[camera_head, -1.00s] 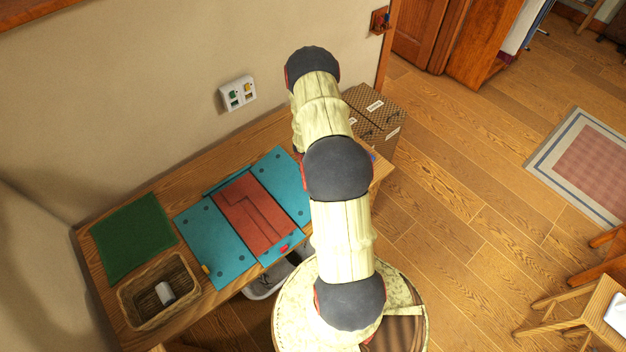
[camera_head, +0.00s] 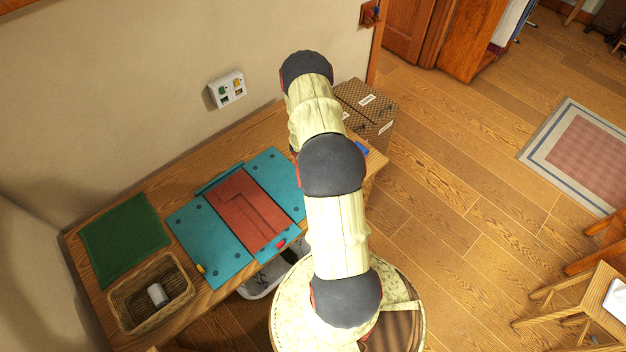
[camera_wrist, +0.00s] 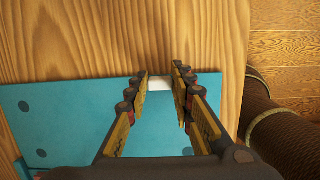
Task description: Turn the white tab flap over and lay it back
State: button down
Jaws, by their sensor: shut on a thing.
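The white tab (camera_wrist: 159,83) shows in the wrist view between my fingertips, at the edge of a teal panel (camera_wrist: 60,105). My gripper (camera_wrist: 160,80) is shut on this tab, and its fingers reach over the teal panel. In the head view, a teal board (camera_head: 205,245) with a red middle panel (camera_head: 245,215) lies on the wooden table (camera_head: 180,170). My arm hides its right part, my gripper and the tab there. I cannot tell whether the held flap is lifted.
A green mat (camera_head: 122,238) and a wicker basket (camera_head: 125,318) with a white object (camera_head: 157,295) are on the table's left. A wall box (camera_head: 227,89) hangs above. Patterned boxes (camera_head: 372,105) stand beyond the table's right end. Bare wood shows behind the board.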

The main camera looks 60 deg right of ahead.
jog(key=c, duration=2)
grip_release()
jog(key=shift+s+f, duration=0.15)
jog(key=shift+o, duration=1.4)
jog(key=shift+d, duration=0.1)
jog(key=shift+o, duration=0.9)
jog(key=v, duration=1.2)
